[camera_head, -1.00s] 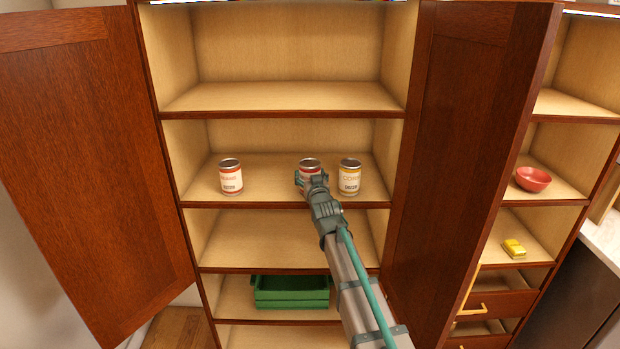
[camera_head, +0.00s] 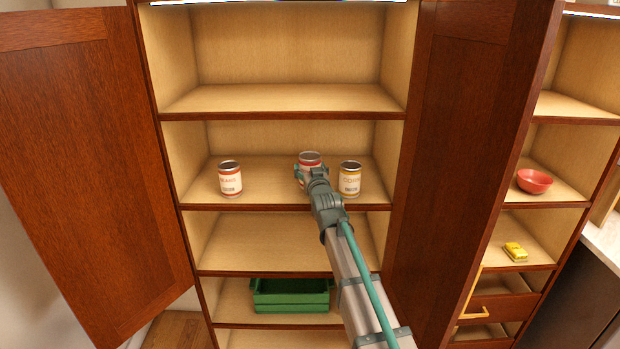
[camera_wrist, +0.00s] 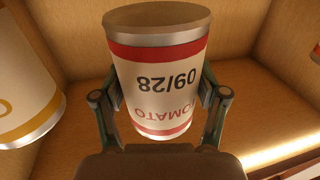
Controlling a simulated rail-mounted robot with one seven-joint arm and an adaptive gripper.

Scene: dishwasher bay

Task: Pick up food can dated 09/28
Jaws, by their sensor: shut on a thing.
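The tomato can (camera_wrist: 160,85), white with red bands and a 09/28 date, fills the middle of the wrist view, where it looks upside down. In the head view this can (camera_head: 309,158) is at the middle of the cabinet's second shelf from the top, its lower part hidden behind my gripper (camera_head: 309,177). My gripper is shut on the can, one finger on each side in the wrist view. Whether the can's base is clear of the shelf is hidden in the head view.
A red-banded can (camera_head: 230,180) stands to the left on the same shelf, and a yellow-banded corn can (camera_head: 350,180) stands close on the right. Open doors flank the cabinet (camera_head: 85,170). The shelf above (camera_head: 285,97) is empty. A green crate (camera_head: 290,297) sits lower down.

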